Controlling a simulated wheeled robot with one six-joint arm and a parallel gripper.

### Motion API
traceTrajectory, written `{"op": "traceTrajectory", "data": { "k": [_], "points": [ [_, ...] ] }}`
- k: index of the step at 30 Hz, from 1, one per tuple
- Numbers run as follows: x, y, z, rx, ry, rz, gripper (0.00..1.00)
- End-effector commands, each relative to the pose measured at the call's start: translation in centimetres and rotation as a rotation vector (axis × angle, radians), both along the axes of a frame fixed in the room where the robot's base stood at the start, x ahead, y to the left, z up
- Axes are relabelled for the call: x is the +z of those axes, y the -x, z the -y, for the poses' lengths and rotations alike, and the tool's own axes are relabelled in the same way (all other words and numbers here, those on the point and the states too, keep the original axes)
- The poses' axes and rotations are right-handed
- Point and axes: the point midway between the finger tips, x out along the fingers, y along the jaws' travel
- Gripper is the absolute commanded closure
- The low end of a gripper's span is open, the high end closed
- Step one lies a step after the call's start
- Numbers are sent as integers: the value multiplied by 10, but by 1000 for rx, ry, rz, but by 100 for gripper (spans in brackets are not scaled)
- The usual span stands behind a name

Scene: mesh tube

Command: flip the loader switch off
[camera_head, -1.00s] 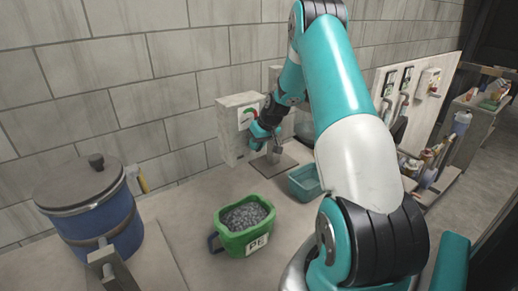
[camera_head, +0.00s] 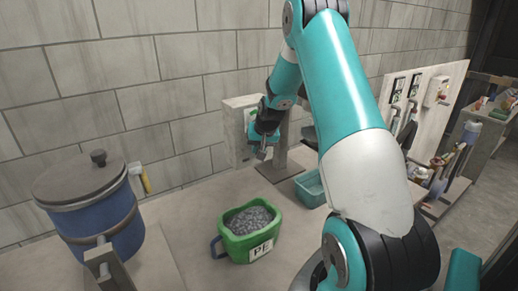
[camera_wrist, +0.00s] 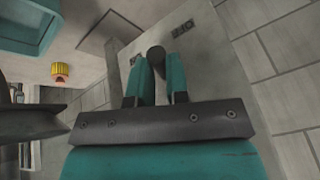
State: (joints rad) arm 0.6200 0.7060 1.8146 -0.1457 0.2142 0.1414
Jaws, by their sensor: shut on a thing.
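A pale box (camera_head: 236,135) is fixed at the wall, left of my gripper (camera_head: 261,150), which is in front of its right side. In the wrist view, my gripper (camera_wrist: 160,78) has its two teal fingers close around a dark round-ended handle (camera_wrist: 156,53) and is shut on it. The box's pale face (camera_wrist: 205,60) lies behind the fingers, with small dark fittings (camera_wrist: 183,27) on it. I take the handle to be the loader switch, though its label is not readable. In the head view my gripper hides the handle.
A green PE bin (camera_head: 238,249) of grey granules and a teal tray (camera_head: 309,193) stand on the bench. A blue lidded drum (camera_head: 100,215) is at left. A lever panel (camera_head: 432,105) stands at right. A yellow-red knob (camera_wrist: 60,74) shows in the wrist view.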

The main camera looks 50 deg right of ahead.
Motion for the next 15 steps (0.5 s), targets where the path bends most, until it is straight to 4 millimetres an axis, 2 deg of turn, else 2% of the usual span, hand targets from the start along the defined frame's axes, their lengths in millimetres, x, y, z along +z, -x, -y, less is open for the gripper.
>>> {"op": "traceTrajectory", "data": {
  "k": [7,8,10,11,15],
  "points": [
    [0,0,0,-1,0,0,100],
    [0,0,0,-1,-1,1,80],
    [0,0,0,-1,-1,1,64],
    [0,0,0,0,-1,1,59],
    [0,0,0,0,-1,1,59]
  ]
}}
